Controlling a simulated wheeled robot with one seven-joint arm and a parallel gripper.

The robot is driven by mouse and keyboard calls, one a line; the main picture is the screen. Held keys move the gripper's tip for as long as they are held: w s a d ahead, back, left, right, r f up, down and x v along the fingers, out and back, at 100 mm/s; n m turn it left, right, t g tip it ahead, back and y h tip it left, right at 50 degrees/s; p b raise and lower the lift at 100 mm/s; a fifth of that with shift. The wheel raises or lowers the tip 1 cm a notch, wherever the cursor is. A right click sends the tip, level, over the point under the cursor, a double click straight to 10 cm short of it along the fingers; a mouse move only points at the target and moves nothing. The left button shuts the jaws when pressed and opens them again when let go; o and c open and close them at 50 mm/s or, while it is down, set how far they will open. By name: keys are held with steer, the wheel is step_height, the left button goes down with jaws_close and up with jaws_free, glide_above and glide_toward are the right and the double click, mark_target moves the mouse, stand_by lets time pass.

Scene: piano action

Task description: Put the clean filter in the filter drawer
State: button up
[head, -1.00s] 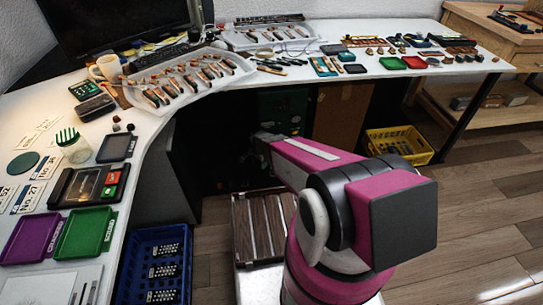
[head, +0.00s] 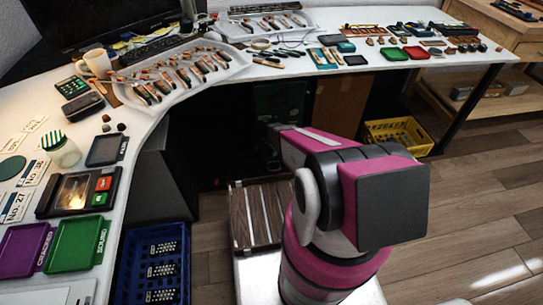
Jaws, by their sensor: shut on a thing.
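My arm reaches forward toward the dark space under the desk. A dark green unit (head: 281,103) stands in shadow under the desk, beyond the arm. I cannot tell whether it holds the filter drawer. I cannot make out a clean filter anywhere.
The curved white desk (head: 135,165) carries trays of tools and small parts. A blue crate (head: 127,270) stands on the floor at the left, a yellow crate (head: 398,136) under the desk's right part. A brown panel (head: 338,105) stands beside the green unit. Floor is clear at right.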

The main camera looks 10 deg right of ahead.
steer(key=shift+w+d+f, duration=0.2)
steer(key=shift+d+f, duration=0.1)
steer(key=shift+f, duration=1.85)
steer(key=shift+f, duration=0.1)
steer(key=o, duration=0.7)
step_height(320, 180, up, 12)
steer(key=shift+s+r, duration=0.15)
steer(key=shift+r, duration=0.05)
steer(key=s+r+n, duration=0.5)
steer(key=s+r, duration=0.5)
steer(key=r, duration=0.5)
steer(key=s+r+n, duration=0.6)
steer(key=s+r, duration=0.5)
steer(key=r, duration=0.4)
steer(key=shift+r, duration=0.3)
